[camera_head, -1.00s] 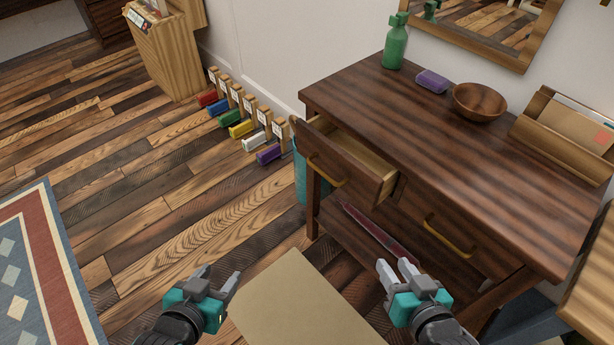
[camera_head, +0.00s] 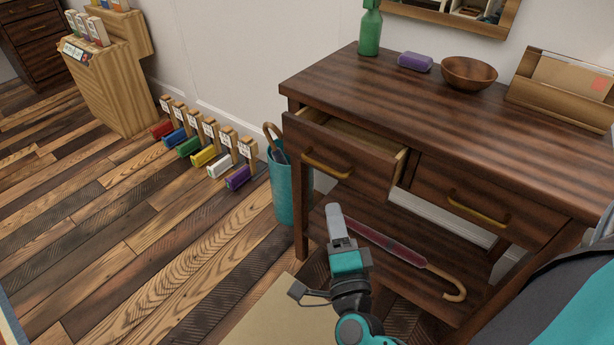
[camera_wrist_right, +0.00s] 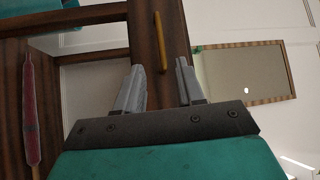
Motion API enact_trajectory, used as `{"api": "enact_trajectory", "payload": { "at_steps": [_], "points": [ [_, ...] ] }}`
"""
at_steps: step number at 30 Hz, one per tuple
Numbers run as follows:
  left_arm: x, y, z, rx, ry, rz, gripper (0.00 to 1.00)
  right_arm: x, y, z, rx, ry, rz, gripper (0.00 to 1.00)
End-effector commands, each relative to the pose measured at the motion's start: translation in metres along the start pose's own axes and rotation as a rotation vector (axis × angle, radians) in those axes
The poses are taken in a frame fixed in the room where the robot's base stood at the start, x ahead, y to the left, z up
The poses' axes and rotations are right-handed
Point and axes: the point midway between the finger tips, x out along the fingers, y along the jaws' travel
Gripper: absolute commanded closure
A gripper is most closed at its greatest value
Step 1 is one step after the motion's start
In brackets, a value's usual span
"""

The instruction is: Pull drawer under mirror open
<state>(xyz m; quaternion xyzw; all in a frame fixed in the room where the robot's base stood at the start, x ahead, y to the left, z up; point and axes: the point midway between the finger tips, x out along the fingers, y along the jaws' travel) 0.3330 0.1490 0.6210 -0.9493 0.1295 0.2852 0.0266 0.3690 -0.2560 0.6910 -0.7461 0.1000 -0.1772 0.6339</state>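The dark wood table under the mirror (camera_head: 455,17) has two drawers. The left drawer (camera_head: 345,160) stands partly open, with a brass handle (camera_head: 326,165) on its front. The right drawer (camera_head: 478,202) looks shut. My right gripper (camera_head: 336,212) is below and in front of the left drawer's handle. In the right wrist view its two fingers (camera_wrist_right: 160,80) are apart, with nothing between them. The handle (camera_wrist_right: 161,42) shows beyond the fingertips, apart from them. The mirror (camera_wrist_right: 242,74) is at the right there. My left gripper is out of view.
A red umbrella (camera_head: 385,245) lies on the lower shelf. A teal bin (camera_head: 284,190) stands beside the table's left leg.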

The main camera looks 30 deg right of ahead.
Motion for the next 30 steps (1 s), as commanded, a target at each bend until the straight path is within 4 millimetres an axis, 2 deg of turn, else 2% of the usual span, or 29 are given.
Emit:
{"api": "enact_trajectory", "payload": {
  "at_steps": [12, 16, 22, 30],
  "points": [
    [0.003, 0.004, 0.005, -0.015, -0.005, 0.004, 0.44, 0.081, -0.001, 0.001, -0.002, -0.001, -0.005, 0.62],
    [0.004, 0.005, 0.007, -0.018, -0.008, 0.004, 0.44, 0.102, -0.001, 0.001, -0.002, -0.002, -0.004, 0.62],
    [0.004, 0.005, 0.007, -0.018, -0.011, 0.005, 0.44, 0.12, -0.001, 0.001, -0.004, -0.003, -0.001, 0.62],
    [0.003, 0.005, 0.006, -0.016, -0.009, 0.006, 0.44, 0.122, -0.001, 0.001, -0.005, -0.004, 0.0, 0.62]
  ]
}}
